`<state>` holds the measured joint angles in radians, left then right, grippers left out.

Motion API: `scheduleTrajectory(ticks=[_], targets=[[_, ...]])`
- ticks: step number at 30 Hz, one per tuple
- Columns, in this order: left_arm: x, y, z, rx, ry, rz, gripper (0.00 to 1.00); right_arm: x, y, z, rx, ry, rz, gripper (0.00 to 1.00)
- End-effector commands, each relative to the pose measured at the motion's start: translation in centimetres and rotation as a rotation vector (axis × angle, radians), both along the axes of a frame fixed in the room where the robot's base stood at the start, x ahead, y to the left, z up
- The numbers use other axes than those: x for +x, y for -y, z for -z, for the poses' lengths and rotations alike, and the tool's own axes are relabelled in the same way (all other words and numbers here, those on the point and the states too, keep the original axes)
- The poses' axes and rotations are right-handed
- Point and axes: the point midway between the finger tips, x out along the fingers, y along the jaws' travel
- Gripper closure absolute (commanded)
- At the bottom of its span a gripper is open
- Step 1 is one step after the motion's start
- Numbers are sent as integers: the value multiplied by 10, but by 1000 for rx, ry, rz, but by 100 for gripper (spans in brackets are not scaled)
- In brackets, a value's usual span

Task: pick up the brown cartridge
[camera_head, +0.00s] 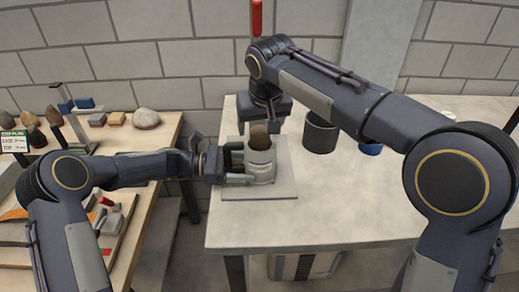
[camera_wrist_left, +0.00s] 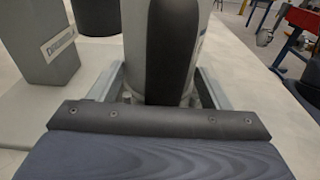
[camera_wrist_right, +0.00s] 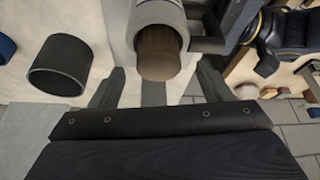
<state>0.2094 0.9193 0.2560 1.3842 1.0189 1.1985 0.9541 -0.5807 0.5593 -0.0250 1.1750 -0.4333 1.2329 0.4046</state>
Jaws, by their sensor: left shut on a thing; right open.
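The brown cartridge (camera_head: 259,137) sits in the open top of a light grey cylindrical holder (camera_head: 260,171), with its rounded end showing. In the right wrist view the cartridge (camera_wrist_right: 158,52) is ringed by the holder's rim (camera_wrist_right: 160,12). My left gripper (camera_head: 241,163) is shut on the holder's body from the left. In the left wrist view the holder (camera_wrist_left: 133,35) has a dark vertical band and stands between the fingers. My right gripper (camera_head: 264,117) is open and empty, above and behind the cartridge. In its wrist view, its fingers (camera_wrist_right: 160,82) are spread, with the cartridge between and beyond them.
The holder is on a grey base plate (camera_head: 259,194) on the pale table (camera_head: 330,222). A dark open cup (camera_head: 320,133) and a blue item (camera_head: 370,149) stand to the right. A wooden bench (camera_head: 130,141) with several stones is at left. The table's front is clear.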

Motion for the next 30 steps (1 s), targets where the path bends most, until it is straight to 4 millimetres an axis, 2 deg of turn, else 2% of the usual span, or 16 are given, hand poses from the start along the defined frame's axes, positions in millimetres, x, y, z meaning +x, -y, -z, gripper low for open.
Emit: scheduleTrajectory(ticks=[1, 6, 14, 27, 30], targets=[[0, 1, 1, 1, 0, 1, 42, 3, 0, 10, -2, -4, -1, 28], [0, 1, 1, 1, 0, 1, 42, 11, -2, 26, -1, -2, 0, 28], [0, 1, 1, 1, 0, 0, 42, 12, -2, 28, 0, 0, 0, 28], [0, 1, 1, 1, 0, 0, 42, 11, -2, 28, 1, 0, 0, 86], [0, 1, 1, 1, 0, 0, 42, 12, -2, 27, 1, 1, 0, 96]])
